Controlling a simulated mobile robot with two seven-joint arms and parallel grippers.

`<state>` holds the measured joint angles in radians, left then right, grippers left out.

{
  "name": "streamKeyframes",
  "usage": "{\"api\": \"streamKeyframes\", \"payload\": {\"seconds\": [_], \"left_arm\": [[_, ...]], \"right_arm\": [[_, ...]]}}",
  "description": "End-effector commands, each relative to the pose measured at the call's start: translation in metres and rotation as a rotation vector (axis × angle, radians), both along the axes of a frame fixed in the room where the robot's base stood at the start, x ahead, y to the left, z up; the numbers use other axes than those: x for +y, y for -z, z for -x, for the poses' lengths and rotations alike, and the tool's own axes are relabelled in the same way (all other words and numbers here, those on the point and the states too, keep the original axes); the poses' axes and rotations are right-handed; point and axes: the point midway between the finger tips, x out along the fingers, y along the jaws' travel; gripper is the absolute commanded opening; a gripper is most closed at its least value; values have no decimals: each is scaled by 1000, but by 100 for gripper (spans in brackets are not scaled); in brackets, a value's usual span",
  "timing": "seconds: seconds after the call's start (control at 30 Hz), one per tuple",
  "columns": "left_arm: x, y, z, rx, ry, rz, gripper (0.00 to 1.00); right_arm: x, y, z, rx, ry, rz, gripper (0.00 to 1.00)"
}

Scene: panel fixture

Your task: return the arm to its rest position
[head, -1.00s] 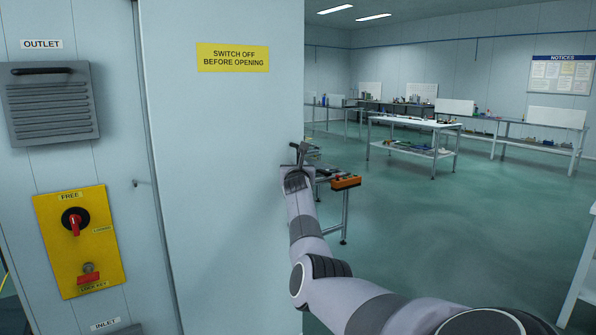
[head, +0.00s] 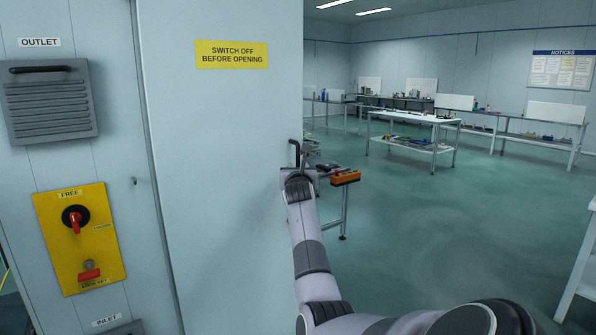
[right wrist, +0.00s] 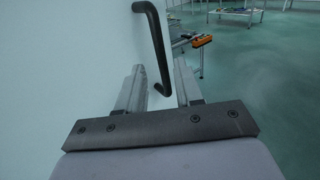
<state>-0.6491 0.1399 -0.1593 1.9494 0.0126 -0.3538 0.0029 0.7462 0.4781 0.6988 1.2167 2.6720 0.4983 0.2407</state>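My right arm reaches up along the right edge of a pale panel (head: 225,150). Its gripper (head: 298,165) is near that edge, its fingers hard to make out in the head view. In the right wrist view the gripper (right wrist: 158,80) is open, its two grey fingers apart with nothing clamped. A black bar handle (right wrist: 154,40) on the panel shows between and beyond the fingers; I see no finger pressing on it. The handle also shows in the head view as a dark upright bar (head: 292,152) just above the gripper. My left gripper is not in view.
Left of the panel are a vent with a black handle (head: 50,102) and a yellow switch plate (head: 82,240) with a red knob. A bench with an orange item (head: 345,178) stands beyond the gripper. Open green floor (head: 430,220) lies to the right.

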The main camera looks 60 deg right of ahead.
Motion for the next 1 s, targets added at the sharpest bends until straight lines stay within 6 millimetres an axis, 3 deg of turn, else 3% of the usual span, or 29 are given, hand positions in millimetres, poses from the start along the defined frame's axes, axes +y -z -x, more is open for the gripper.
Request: {"api": "streamKeyframes", "payload": {"seconds": [0.5, 0.67, 0.87, 1.0], "left_arm": [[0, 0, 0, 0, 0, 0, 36], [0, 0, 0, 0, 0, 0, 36], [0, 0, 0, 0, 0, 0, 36], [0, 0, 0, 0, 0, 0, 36]], "right_arm": [[0, 0, 0, 2, 0, 1, 35], [10, 7, -2, 94, 8, 95, 35], [59, 28, -14, 428, -3, 479, 35], [114, 53, -28, 669, -53, 797, 35]]}}
